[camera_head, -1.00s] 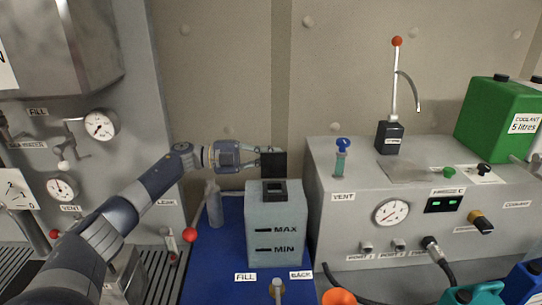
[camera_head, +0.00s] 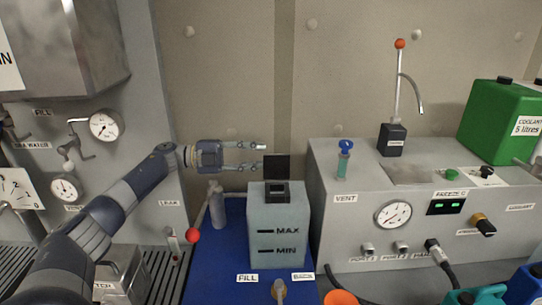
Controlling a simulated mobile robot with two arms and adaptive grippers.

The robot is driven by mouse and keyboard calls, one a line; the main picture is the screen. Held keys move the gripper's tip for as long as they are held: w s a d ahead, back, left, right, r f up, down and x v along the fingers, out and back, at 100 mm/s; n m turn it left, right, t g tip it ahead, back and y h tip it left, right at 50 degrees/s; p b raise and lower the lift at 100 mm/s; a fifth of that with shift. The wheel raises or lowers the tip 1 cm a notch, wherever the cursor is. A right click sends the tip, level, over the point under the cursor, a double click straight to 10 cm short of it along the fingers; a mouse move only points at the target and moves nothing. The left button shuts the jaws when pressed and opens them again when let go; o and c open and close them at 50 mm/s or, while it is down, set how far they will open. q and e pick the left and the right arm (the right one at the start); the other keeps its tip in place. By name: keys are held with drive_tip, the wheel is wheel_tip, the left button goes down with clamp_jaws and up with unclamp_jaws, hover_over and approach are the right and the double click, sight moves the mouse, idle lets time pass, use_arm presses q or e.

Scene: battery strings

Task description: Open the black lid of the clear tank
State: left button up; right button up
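The clear tank (camera_head: 278,238) is a pale, translucent box with MAX and MIN marks, standing on a blue surface. Its black lid (camera_head: 277,168) stands upright at the back of the dark filler opening (camera_head: 276,193) on top. My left gripper (camera_head: 263,155) comes in from the left, just left of the lid's upper part. Its two fingers point right and are spread apart, with nothing seen between them. Whether a fingertip touches the lid cannot be told. My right gripper is not in view.
A grey console (camera_head: 425,215) with a gauge and knobs stands right of the tank. A red-ball lever (camera_head: 192,236) and a grey bottle (camera_head: 216,208) are at its left. An orange funnel-like piece (camera_head: 340,297) is in front.

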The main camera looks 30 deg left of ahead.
use_arm(q)
drive_tip(key=v, duration=0.6)
drive_tip(key=shift+s+a, duration=0.2)
drive_tip(key=shift+s, duration=0.1)
drive_tip(key=shift+r, duration=0.1)
